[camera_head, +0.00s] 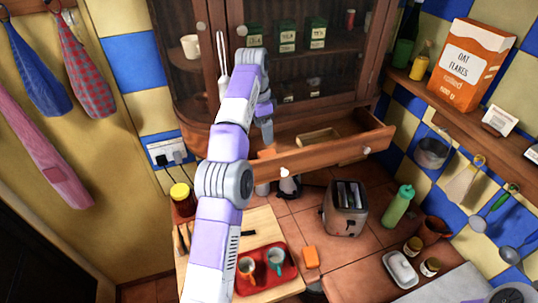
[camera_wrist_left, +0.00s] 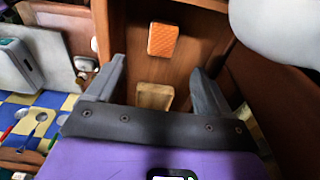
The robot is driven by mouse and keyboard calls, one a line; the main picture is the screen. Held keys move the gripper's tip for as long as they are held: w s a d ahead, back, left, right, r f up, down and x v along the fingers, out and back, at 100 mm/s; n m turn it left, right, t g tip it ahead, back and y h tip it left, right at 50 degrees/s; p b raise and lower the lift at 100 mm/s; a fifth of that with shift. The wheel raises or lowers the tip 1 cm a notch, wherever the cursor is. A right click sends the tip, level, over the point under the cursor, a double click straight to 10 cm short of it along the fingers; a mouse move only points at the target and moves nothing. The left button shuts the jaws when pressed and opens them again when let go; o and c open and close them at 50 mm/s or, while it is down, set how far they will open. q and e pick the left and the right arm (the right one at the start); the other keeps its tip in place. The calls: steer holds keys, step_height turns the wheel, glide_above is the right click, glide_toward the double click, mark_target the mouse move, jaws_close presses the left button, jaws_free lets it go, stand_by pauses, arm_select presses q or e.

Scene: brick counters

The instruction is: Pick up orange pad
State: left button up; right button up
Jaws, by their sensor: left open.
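An orange pad (camera_wrist_left: 162,40) with a textured face lies on the brown wooden floor of the open drawer in the left wrist view. In the head view a bit of orange (camera_head: 266,153) shows at the drawer's left end, mostly hidden by my left arm and gripper. My left gripper (camera_wrist_left: 158,72) is open and empty, its fingers apart and pointing toward the drawer. The pad appears beyond the fingertips, between their lines. In the head view the left gripper (camera_head: 267,130) is over the left part of the drawer. My right gripper is not in view.
The open drawer (camera_head: 343,148) also holds a pale wooden block (camera_head: 318,138), seen in the wrist view (camera_wrist_left: 155,96). Another orange piece (camera_head: 311,257) lies on the counter beside a red tray (camera_head: 268,284) with cups. A toaster (camera_head: 345,210) and green bottle (camera_head: 398,206) stand below the drawer.

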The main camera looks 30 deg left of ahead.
arm_select(q)
glide_above(267, 153)
steer(key=s, duration=0.1)
step_height(267, 153, down, 5)
steer(key=shift+s+r, duration=0.1)
steer(key=shift+r, duration=0.05)
steer(key=shift+f, duration=0.9)
steer(key=f, duration=0.2)
steer(key=w+f, duration=0.1)
steer(key=f, duration=0.2)
steer(key=shift+d, duration=0.1)
steer(key=shift+r, duration=0.1)
steer(key=shift+c, duration=0.3)
steer(key=c, duration=1.1)
